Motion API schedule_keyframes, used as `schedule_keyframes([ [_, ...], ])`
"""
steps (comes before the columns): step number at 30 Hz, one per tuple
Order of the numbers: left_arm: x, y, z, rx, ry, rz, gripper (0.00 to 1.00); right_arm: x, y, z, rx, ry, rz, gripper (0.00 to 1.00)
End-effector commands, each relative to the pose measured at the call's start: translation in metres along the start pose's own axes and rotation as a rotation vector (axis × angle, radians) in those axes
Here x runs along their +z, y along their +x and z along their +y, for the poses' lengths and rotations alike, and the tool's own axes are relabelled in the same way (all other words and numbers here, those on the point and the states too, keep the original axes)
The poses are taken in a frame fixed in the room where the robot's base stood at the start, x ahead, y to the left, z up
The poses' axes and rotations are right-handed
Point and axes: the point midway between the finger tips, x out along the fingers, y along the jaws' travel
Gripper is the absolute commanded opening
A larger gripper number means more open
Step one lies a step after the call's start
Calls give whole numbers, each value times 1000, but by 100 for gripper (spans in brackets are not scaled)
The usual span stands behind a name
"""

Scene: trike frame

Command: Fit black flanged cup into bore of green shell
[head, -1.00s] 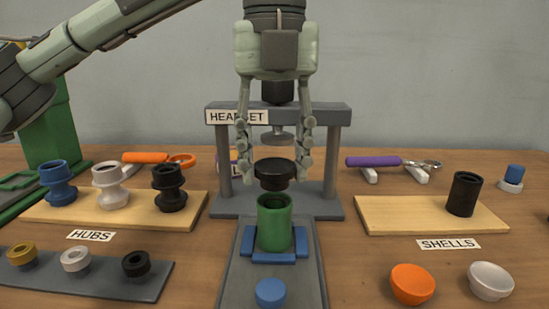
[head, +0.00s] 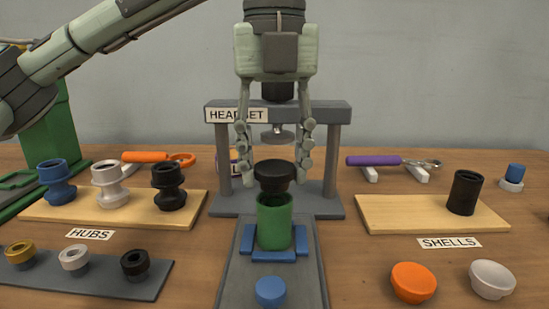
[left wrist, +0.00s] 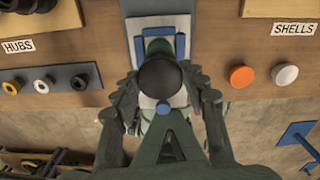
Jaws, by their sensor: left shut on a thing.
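My left gripper (head: 275,168) points straight down and is shut on the black flanged cup (head: 274,172), with a finger on each side. The cup is upright, flange on top. Its narrow lower part is at the mouth of the green shell (head: 274,222); I cannot tell whether it has entered the bore. The shell stands upright between blue holder blocks (head: 272,257) on a grey plate. In the left wrist view the cup (left wrist: 160,77) hides most of the shell (left wrist: 158,46). My right gripper is not in view.
The grey headset press (head: 330,112) stands right behind the gripper. A blue cap (head: 270,291) sits in front of the shell. Hubs on a board (head: 100,215) and rings on a grey strip (head: 90,280) are left. A black shell (head: 464,193) and orange cup (head: 413,282) are right.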

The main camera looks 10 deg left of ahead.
Motion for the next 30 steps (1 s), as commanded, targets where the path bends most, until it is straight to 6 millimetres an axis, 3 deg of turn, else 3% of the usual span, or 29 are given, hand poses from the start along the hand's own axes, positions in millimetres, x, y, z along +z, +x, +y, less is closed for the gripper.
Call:
schedule_keyframes([
  [26,0,23,0,-1,0,0,12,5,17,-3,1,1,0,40],
  [27,0,21,0,-1,0,0,48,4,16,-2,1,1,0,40],
  [30,0,21,0,-1,0,0,60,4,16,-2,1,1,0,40],
])
